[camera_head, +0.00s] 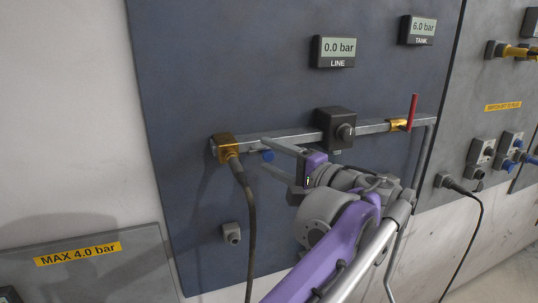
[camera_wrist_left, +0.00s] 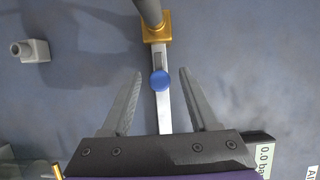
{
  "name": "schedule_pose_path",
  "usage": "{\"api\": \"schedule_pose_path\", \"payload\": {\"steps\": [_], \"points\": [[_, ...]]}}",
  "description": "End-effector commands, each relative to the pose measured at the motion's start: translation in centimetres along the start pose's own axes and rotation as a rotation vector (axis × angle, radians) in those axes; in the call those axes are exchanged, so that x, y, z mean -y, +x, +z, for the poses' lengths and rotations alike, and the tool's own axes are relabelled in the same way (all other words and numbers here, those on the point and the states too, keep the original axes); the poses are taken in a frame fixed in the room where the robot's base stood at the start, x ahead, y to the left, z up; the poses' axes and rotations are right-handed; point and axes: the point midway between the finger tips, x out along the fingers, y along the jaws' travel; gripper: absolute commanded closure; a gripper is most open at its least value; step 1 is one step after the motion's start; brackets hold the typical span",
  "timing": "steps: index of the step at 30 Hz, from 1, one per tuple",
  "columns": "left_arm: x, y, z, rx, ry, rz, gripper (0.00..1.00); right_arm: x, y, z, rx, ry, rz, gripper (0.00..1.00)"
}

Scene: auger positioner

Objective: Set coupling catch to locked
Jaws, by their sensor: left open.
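The brass coupling (camera_head: 228,147) sits at the left end of a grey pipe, with a dark hose hanging from it. A round blue knob (camera_head: 268,156), seemingly the coupling catch, is by the pipe just right of the brass block. In the left wrist view the blue knob (camera_wrist_left: 160,80) sits between my open fingers, with a gap on both sides; the brass block (camera_wrist_left: 156,27) is beyond it. My left gripper (camera_head: 263,153) is open and empty, its fingertips around the knob without visible contact. It also shows in the left wrist view (camera_wrist_left: 160,73). My right gripper is out of view.
A black regulator (camera_head: 335,128) and a red-handled valve (camera_head: 411,112) are farther right on the pipe. The LINE display (camera_head: 333,51) reads 0.0 bar and the TANK display (camera_head: 418,30) 6.0 bar. A grey socket (camera_head: 231,233) is below the coupling. The hose (camera_head: 250,220) hangs left of my gripper.

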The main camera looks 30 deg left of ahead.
Motion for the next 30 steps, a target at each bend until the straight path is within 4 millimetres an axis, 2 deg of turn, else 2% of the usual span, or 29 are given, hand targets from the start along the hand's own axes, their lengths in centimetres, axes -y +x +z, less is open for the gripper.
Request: {"api": "schedule_pose_path", "payload": {"steps": [4, 12, 14, 22, 23, 30], "points": [[-0.01, 0.97, 0.03, 0.001, 0.0, 0.0, 0.39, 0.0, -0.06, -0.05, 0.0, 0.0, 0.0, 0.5], [-0.04, 1.08, 0.01, 0.0, 0.0, 0.001, 0.39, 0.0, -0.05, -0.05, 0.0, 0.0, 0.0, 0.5], [-0.04, 1.07, 0.01, 0.0, 0.0, 0.001, 0.48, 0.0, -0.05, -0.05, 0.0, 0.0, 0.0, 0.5], [-0.03, 1.05, 0.01, 0.0, 0.0, 0.0, 0.97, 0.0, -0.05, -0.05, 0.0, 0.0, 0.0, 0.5], [-0.03, 1.05, 0.01, 0.0, 0.0, 0.0, 1.0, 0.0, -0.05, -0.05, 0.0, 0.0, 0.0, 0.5], [-0.02, 1.05, 0.01, 0.0, 0.0, 0.0, 1.0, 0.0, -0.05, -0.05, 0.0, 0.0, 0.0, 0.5]]}}
